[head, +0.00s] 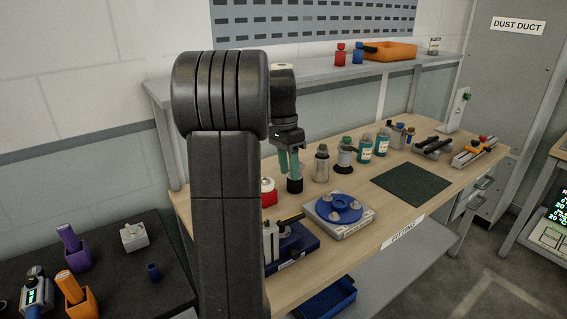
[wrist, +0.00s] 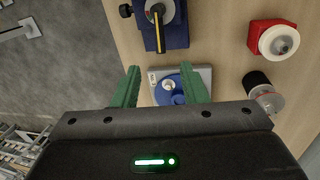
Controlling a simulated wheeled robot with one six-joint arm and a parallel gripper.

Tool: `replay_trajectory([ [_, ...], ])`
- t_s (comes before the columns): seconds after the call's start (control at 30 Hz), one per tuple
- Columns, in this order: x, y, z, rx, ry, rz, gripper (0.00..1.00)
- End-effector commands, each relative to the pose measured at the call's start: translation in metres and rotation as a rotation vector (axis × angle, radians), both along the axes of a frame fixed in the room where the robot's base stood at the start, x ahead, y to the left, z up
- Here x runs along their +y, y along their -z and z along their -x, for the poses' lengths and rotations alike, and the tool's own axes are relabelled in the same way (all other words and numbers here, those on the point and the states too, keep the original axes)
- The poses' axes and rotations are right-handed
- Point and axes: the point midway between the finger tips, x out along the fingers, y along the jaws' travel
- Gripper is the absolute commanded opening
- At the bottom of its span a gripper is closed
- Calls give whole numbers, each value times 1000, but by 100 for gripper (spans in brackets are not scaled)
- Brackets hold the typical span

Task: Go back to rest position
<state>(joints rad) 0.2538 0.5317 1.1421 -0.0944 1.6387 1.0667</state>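My gripper (head: 290,172) has green fingers and hangs over the back part of the wooden bench (head: 455,190). In the wrist view my gripper (wrist: 160,72) has its two fingers spread apart with nothing between them; it is open. Beyond the fingers, a grey block with a blue disc (wrist: 165,112) shows on the bench, partly hidden by the gripper body. The same blue disc (head: 339,208) shows in the head view, to the right of my gripper. My dark arm hides part of the bench's left end in the head view.
A dark jar (head: 295,185) stands close to my fingertips in the head view. Several bottles, including a teal one (head: 365,150), stand to the right. A blue fixture (head: 290,245) is at the front left. A dark mat (head: 410,185) is bare. A shelf (head: 340,72) runs behind.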

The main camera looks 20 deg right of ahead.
Motion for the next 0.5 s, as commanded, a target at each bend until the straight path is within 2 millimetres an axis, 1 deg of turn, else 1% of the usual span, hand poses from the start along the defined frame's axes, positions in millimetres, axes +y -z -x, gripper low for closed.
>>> replay_trajectory([
  [0.17,-1,11,2,2,0,0,39],
  [0.27,-1,26,5,4,0,-1,39],
  [0.5,-3,72,15,4,0,-1,39],
])
